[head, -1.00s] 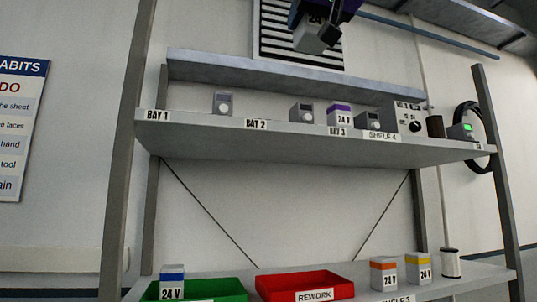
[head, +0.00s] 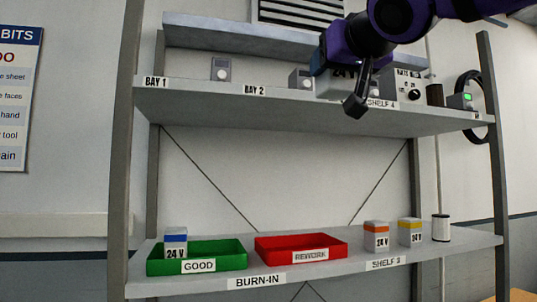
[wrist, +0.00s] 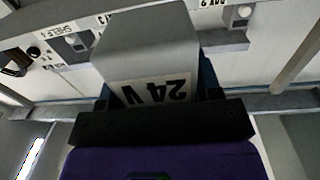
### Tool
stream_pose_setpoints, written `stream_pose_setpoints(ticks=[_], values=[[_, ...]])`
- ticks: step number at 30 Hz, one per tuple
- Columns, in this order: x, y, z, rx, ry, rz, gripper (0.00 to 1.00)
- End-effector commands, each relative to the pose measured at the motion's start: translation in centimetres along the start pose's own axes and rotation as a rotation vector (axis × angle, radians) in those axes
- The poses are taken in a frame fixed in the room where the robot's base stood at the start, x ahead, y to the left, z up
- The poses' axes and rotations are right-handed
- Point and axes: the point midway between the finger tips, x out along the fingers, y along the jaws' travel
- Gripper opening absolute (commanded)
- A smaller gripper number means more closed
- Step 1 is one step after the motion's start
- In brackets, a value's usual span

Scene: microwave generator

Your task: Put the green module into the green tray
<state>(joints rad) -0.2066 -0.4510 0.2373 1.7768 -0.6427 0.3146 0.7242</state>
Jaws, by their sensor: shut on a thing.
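My gripper (head: 338,72) is shut on a grey module (head: 333,86) marked 24 V, in front of the upper shelf at right of centre. The held module (wrist: 150,45) fills the upper middle of the wrist view, its label upside down. Its coloured band is hidden by my gripper, so I cannot tell whether it is green. The green tray (head: 229,257), labelled GOOD, stands on the lower shelf at left. A blue-banded module (head: 175,243) stands upright in its left end; the right part looks empty.
A red REWORK tray (head: 334,245) stands right of the green tray. An orange-banded module (head: 376,237), a yellow-banded module (head: 410,232) and a white cylinder (head: 440,228) are further right. The upper shelf (head: 215,102) overhangs the trays, with open space between the shelves.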

Motion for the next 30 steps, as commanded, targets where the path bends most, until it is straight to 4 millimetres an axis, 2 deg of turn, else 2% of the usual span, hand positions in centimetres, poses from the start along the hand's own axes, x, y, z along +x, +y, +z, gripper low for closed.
stream_pose_setpoints(ticks=[1, 6, 23, 30], values=[[0.3, 0.6, 1.4, -0.002, -0.001, 0.011, 0.28], [1.3, 2.0, 5.7, -0.002, -0.001, 0.025, 0.28], [4.2, 6.0, 18.2, 0.0, -0.003, 0.063, 0.28], [5.8, 8.4, 25.5, 0.003, -0.005, 0.086, 0.28]])
